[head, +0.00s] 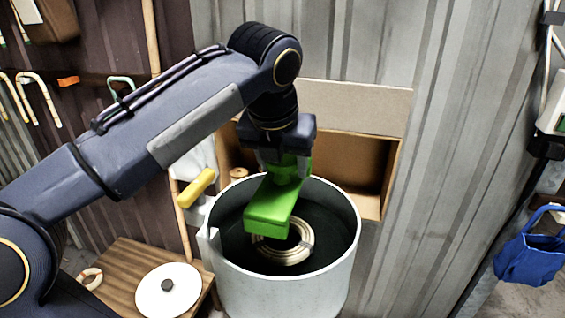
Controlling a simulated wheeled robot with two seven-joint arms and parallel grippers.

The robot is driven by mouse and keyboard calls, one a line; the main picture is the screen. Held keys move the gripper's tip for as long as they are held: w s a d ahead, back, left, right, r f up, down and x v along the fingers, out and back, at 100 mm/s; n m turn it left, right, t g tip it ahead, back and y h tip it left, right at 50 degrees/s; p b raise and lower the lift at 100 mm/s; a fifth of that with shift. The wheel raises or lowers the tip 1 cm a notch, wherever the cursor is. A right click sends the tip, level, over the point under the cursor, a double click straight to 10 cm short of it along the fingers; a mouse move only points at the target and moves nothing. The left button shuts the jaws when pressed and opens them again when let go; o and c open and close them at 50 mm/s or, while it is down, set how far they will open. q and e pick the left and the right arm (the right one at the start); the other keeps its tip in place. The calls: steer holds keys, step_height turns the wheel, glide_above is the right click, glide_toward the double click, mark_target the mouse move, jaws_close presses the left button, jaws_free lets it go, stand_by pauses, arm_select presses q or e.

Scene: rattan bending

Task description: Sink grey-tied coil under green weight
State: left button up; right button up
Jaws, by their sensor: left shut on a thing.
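A green weight (268,206) is held by my left gripper (284,158) over the opening of a large light-grey round tub (290,290). The gripper is shut on the upper part of the weight, and the fingertips are partly hidden by the arm. A pale rattan coil (298,250) lies inside the tub, in its dark interior. The weight covers part of the coil from this view. I cannot tell whether they touch, and the colour of the coil's tie does not show clearly. My right gripper is not in view.
A wooden slatted table (138,262) at the lower left bears a white lid (168,292) with a dark knob and a small ring (90,278). A yellow handle (196,187) stands beside the tub. An open wooden box (345,165) is behind it. A blue bag (530,258) hangs at right.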

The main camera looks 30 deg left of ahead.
arm_select(q)
step_height(320, 180, down, 2)
steer(key=shift+f+b, duration=0.1)
steer(key=shift+b, duration=0.7)
step_height(320, 180, down, 8)
steer(key=b, duration=0.5)
steer(key=shift+f+b, duration=0.25)
steer(key=shift+b, duration=0.15)
steer(key=shift+f+b, duration=2.3)
steer(key=shift+f, duration=1.05)
steer(key=o, duration=1.7)
steer(key=p+v, duration=0.1)
steer(key=v, duration=0.7)
steer(key=shift+p, duration=0.35)
